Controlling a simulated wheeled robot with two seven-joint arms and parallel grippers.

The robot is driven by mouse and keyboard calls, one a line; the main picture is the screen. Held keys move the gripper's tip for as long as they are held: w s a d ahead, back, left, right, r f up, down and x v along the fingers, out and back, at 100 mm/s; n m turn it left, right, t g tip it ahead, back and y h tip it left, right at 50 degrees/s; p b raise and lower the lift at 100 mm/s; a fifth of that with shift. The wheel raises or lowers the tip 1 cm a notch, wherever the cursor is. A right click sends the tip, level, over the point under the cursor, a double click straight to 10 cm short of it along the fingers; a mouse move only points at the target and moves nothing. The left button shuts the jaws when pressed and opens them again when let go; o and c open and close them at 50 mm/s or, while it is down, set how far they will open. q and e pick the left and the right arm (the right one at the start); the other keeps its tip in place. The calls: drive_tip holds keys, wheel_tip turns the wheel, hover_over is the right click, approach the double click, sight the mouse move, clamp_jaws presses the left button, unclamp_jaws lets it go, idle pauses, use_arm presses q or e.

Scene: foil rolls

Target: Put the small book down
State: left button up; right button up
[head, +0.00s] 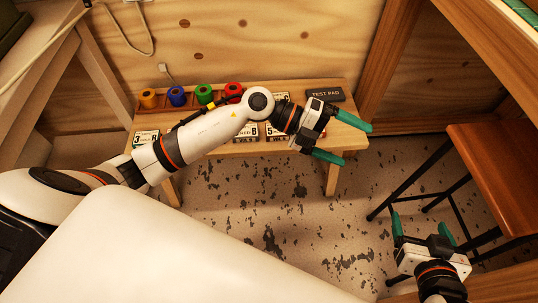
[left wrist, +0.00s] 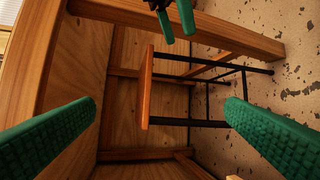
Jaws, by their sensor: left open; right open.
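My left gripper (head: 357,144) is open and empty. It reaches over the right end of the low wooden bench (head: 215,149), pointing right, with its green fingers apart. Its fingers also frame the left wrist view (left wrist: 162,103), with nothing between them. My right gripper (head: 419,220) is open and empty above the floor at the lower right; its green fingers also show at the top of the left wrist view (left wrist: 178,15). I cannot pick out a small book for sure. A dark flat block marked TEST PAD (head: 325,94) lies at the bench's back right.
Orange (head: 148,99), blue (head: 177,96), green (head: 204,94) and red (head: 233,90) rolls stand along the bench's back. Labelled cards, one marked 3 (head: 146,138), lie in front, partly behind my left arm. A stool (head: 500,170) stands right. The speckled floor between is clear.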

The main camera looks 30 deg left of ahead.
use_arm(q)
wheel_tip(320, 180, up, 6)
drive_tip(key=s+d+n+t+h, duration=0.1)
drive_tip(key=d+n+t+h, duration=0.1)
drive_tip(key=n+t+h, duration=0.15)
drive_tip(key=w+a+r+n+t+y, duration=0.1)
drive_tip(key=a+r+n+t+y, duration=0.35)
drive_tip(key=n+t, duration=0.85)
drive_tip(key=s+a+f+n+g+y, duration=0.3)
drive_tip(key=s+a+f+n+y, duration=0.1)
drive_tip(key=f, duration=0.4)
drive_tip(key=s+a+f+n+g+y, duration=0.3)
drive_tip(key=s+a+f+n+y, duration=0.1)
drive_tip(key=a+f+n+y, duration=0.2)
wheel_tip(320, 180, down, 2)
drive_tip(key=n+y, duration=0.1)
drive_tip(key=n, duration=0.2)
drive_tip(key=shift+s+f+y, duration=0.15)
drive_tip(key=shift+s+y, duration=0.05)
drive_tip(key=shift+y, duration=0.2)
drive_tip(key=shift+n+g, duration=0.25)
